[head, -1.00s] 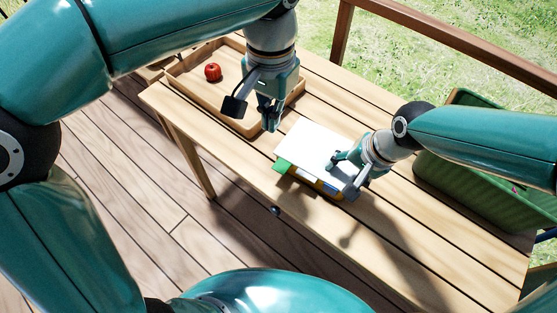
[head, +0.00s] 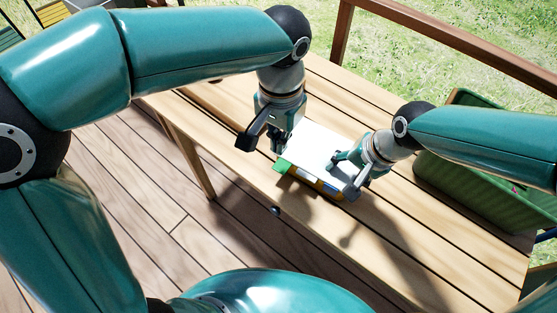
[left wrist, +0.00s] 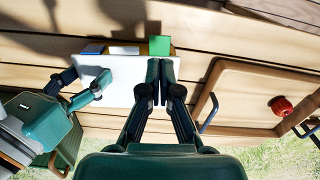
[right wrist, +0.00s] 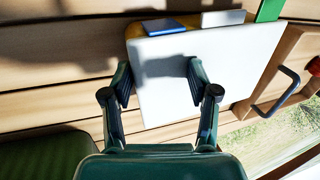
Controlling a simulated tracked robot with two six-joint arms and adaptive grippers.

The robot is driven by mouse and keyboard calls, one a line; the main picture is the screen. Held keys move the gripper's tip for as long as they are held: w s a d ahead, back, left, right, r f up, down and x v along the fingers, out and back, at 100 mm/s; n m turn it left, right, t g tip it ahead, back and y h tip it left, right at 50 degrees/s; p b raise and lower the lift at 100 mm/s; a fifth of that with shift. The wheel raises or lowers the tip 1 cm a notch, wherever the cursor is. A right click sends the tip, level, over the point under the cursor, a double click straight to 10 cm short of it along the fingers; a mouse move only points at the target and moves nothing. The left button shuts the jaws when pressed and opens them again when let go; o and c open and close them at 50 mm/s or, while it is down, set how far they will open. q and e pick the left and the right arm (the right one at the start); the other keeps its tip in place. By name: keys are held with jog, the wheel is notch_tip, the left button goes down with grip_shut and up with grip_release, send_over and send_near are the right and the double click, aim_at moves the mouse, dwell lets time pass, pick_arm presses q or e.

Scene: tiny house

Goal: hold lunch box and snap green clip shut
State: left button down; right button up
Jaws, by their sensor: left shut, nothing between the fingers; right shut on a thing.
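The lunch box has a white lid (head: 318,140) and a yellow body (head: 325,188), and lies on the wooden table. The green clip (head: 284,165) sticks out at the left end of its near side; it also shows in the left wrist view (left wrist: 159,45). A blue clip (right wrist: 164,27) and a grey-white clip (right wrist: 222,18) sit along the same side. My left gripper (head: 277,150) is shut and empty, its tips just beside the green clip; contact cannot be told. My right gripper (head: 343,172) is shut on the lunch box at its right end.
A green crate (head: 470,190) is at the right. The table (head: 400,235) is clear in front of the box.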

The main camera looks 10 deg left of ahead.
aim_at(277, 171)
pick_arm(q)
notch_tip(277, 171, down, 8)
jog(key=shift+r, duration=0.1)
jog(key=shift+s+a+f+t+h, duration=0.1)
jog(key=shift+s+f+t+h, duration=0.1)
jog(key=shift+t, duration=0.35)
jog(key=shift+s+a+f+t+h, duration=0.1)
jog(key=shift+f+t+h, duration=0.1)
jog(key=shift+t, duration=0.35)
dwell(0.5)
jog(key=shift+s+f+t, duration=0.1)
jog(key=shift+s+t, duration=0.05)
jog(key=shift+t, duration=0.15)
jog(key=shift+s+a+f, duration=0.1)
jog(key=shift+s+f, duration=0.2)
jog(key=shift+f, duration=0.5)
jog(key=shift+x, duration=0.8)
jog(key=shift+s, duration=0.1)
jog(key=shift+r, duration=0.1)
dwell(0.5)
